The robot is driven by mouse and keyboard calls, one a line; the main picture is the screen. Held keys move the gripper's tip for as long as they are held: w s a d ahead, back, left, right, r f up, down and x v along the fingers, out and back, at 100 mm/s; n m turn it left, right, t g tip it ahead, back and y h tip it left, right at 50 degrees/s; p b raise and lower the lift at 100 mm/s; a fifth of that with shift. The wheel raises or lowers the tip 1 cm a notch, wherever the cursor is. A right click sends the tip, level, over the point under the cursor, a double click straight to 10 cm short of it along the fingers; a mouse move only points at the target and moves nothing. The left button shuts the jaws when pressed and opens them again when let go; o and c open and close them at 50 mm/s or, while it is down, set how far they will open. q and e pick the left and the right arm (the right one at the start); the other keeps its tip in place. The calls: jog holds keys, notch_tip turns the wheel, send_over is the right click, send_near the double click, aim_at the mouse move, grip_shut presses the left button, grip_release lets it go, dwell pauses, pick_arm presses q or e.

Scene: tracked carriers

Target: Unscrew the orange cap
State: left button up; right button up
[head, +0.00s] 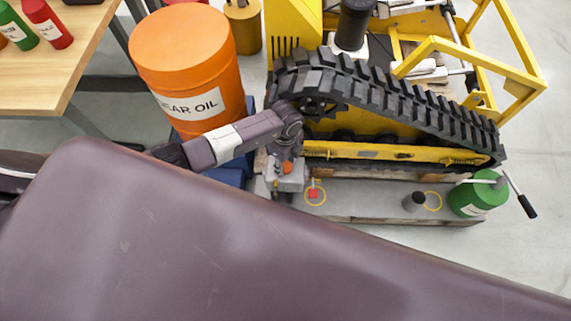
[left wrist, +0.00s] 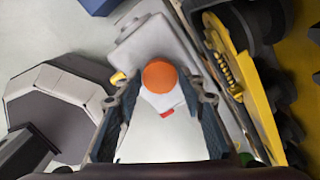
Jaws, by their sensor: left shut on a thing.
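The orange cap (head: 287,168) is a small round knob on top of a grey canister-like body (head: 291,182), low beside the tracked carrier. In the left wrist view the cap (left wrist: 160,76) lies between my two finger pads, with a pale part just below it and the grey body (left wrist: 150,42) behind. My left gripper (left wrist: 161,88) is shut on the cap, one finger on each side. The exact contact is hard to see. In the head view my left gripper (head: 287,155) comes down from above the cap. My right gripper is not in view.
The carrier's black track (head: 390,95) and yellow side beam (head: 400,153) are close to my left gripper. An orange oil drum (head: 190,65) stands at left, beside a wooden table (head: 75,50). A green drum (head: 480,192) is at right. Grey floor (head: 540,150) is free beyond.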

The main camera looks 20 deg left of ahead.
pick_arm(q)
jog(key=shift+a, duration=0.1)
jog(key=o, duration=0.8)
jog(key=shift+o, duration=0.2)
